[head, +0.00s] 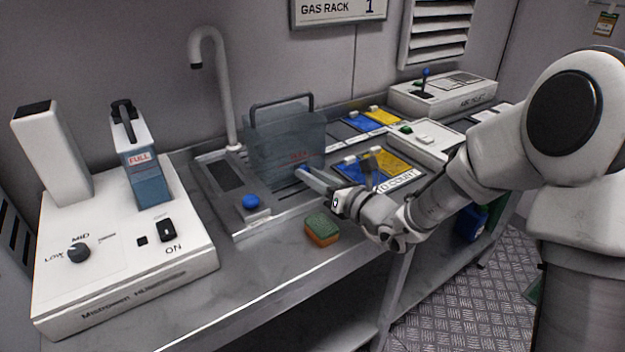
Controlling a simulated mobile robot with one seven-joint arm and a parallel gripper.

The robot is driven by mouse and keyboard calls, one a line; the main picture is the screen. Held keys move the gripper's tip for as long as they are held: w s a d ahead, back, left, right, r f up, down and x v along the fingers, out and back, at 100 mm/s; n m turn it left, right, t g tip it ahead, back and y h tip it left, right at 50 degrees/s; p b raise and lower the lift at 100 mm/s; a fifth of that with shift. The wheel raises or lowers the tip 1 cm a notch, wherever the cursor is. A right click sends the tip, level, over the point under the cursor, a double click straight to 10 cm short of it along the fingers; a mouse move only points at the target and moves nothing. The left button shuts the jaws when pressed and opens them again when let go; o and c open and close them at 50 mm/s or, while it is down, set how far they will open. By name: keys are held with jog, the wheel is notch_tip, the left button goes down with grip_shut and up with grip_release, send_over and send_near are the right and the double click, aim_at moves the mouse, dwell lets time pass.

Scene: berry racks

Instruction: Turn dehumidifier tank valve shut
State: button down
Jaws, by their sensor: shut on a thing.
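The dehumidifier tank (272,140) is a translucent grey-blue box with a dark handle loop on top. My gripper (305,176) reaches in from the right, low at the front right of the tank. Its jaws are shut on the tank valve, which is mostly hidden behind the fingers. A small light-blue piece shows at the fingertips. The valve's angle cannot be made out.
A green and orange sponge (321,230) sits just below my gripper. The white humidifier (125,260) fills the left bench. Blue and yellow trays (385,163) lie behind my wrist.

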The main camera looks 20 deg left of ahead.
jog(key=n+b, duration=0.2)
jog(key=n, duration=0.1)
jog(key=shift+s+a+n, duration=0.1)
jog(key=shift+n, duration=0.2)
jog(key=shift+n+h+b, duration=0.5)
jog(key=shift+n+b, duration=0.1)
jog(key=shift+n, duration=0.6)
jog(key=n+t, duration=0.1)
jog(key=n, duration=0.4)
jog(key=shift+s+r+h, duration=0.1)
jog(key=shift+h, duration=0.3)
jog(key=c, duration=0.9)
grip_release()
